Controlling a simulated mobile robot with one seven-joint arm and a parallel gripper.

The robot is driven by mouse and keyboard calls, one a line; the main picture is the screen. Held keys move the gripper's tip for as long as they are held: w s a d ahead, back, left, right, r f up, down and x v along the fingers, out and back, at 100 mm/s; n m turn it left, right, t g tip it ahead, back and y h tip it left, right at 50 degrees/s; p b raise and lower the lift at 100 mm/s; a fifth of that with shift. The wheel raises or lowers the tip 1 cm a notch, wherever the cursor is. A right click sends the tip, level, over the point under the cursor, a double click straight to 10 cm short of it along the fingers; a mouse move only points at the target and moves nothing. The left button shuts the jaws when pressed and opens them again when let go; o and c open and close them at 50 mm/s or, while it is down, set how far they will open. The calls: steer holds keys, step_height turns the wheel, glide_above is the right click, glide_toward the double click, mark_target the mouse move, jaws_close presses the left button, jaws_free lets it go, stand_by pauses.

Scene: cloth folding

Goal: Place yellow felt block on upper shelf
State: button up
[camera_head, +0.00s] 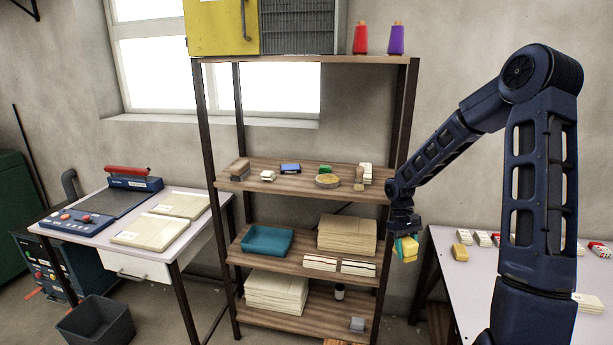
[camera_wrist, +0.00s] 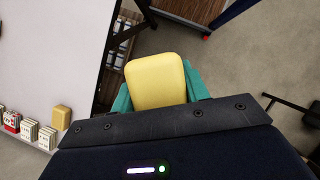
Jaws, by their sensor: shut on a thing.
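The yellow felt block (camera_wrist: 157,80) is in my gripper (camera_wrist: 160,92), between its two green fingers in the wrist view. In the head view my gripper (camera_head: 406,246) hangs from the arm at the right of the shelf rack, shut on the block (camera_head: 409,249), in the air between the rack and the right table. The rack's upper wooden shelf (camera_head: 260,192) holds several small items. The rack's top board (camera_head: 300,59) is above it. I cannot tell which of these is the task's upper shelf.
The shelf bears a blue item (camera_head: 290,168), a round tan item (camera_head: 327,181) and white blocks (camera_head: 365,172), with bare wood along its front. Red (camera_head: 360,40) and purple (camera_head: 396,40) spools stand on top. A rack post (camera_head: 388,240) is left of my gripper. The right table (camera_head: 465,285) holds another yellow block (camera_head: 460,252).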

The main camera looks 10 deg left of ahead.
steer(key=w+a+r+n+t+h, duration=0.15)
steer(key=w+a+r+n, duration=0.3)
steer(key=a, duration=0.75)
steer(key=w+a+r+n+t, duration=0.25)
steer(key=a+r+n, duration=0.2)
steer(key=a, duration=0.85)
steer(key=w+a+r+n+t+h, duration=0.1)
steer(key=w+a+r+n, duration=0.4)
steer(key=a, duration=0.7)
step_height(320, 180, up, 18)
steer(key=n+t+y, duration=0.4)
steer(key=n+y, duration=0.1)
steer(key=n, duration=1.1)
glide_above(297, 179)
steer(key=s, duration=0.2)
step_height(297, 179, down, 19)
steer(key=shift+w+a+f, duration=0.1)
steer(key=shift+f, duration=0.05)
steer(key=shift+f, duration=0.1)
steer(key=o, duration=1)
